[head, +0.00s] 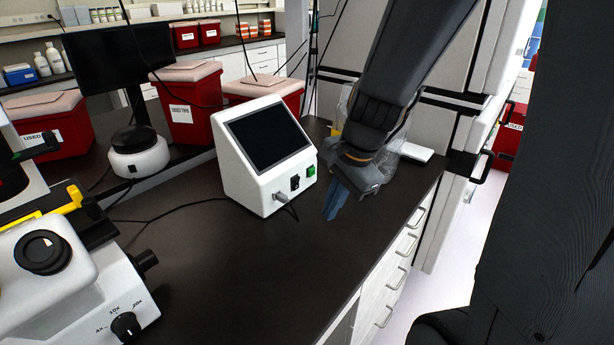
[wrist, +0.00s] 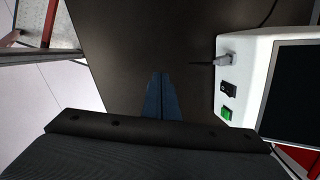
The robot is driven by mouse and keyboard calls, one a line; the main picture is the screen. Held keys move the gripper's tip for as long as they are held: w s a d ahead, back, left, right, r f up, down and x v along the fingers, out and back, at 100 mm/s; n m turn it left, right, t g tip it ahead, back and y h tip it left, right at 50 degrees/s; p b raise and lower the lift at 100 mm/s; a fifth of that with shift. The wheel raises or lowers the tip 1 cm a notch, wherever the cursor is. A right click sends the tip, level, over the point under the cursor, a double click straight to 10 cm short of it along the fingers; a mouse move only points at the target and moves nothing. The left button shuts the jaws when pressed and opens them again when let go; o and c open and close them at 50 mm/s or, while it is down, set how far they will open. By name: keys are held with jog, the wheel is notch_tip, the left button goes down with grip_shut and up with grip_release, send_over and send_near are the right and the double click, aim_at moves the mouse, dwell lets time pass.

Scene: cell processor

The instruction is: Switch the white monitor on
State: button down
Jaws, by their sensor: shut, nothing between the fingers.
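The white monitor (head: 249,178) stands on the dark bench, and its slanted screen (head: 268,138) is dark. Its right side carries a black switch (head: 295,182), a green button (head: 311,170) and a plugged-in grey connector (head: 282,196). The wrist view shows the monitor (wrist: 257,68) at the right, with the black switch (wrist: 228,89), the green button (wrist: 227,114) and the connector (wrist: 230,60). My gripper (head: 331,213) is shut and empty, pointing down just right of the monitor and apart from it. Its fingers (wrist: 161,82) also show in the wrist view.
A microscope (head: 70,262) stands at the left front. Red bins (head: 191,115) and a small white round device (head: 138,152) stand behind. A clear bag (head: 385,150) and a white item (head: 416,152) lie behind my gripper. The bench front edge (head: 388,243) is at the right.

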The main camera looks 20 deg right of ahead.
aim_at(296, 184)
jog(key=w+d+r+m+t+y, duration=0.1)
jog(key=w+d+r+m, duration=0.3)
jog(key=m, duration=1)
jog(key=w+r+t, duration=0.1)
jog(key=w, duration=0.2)
jog(key=shift+w+r+m+t+p, duration=0.3)
jog(key=shift+w+t+p, duration=0.05)
jog(key=shift+t, duration=0.05)
jog(key=shift+f, duration=0.1)
jog(key=b+x, duration=0.1)
jog(key=x, duration=0.8)
jog(key=shift+a+f, duration=0.15)
jog(key=shift+a, duration=0.05)
jog(key=shift+w+a+p, duration=0.65)
jog(key=shift+w, duration=0.3)
jog(key=shift+w+a+r+p, duration=0.2)
jog(key=shift+w+a+p, duration=0.05)
jog(key=shift+w, duration=0.15)
jog(key=shift+w+a+r+p, duration=0.2)
jog(key=shift+w+a+r, duration=0.05)
jog(key=shift+w, duration=0.15)
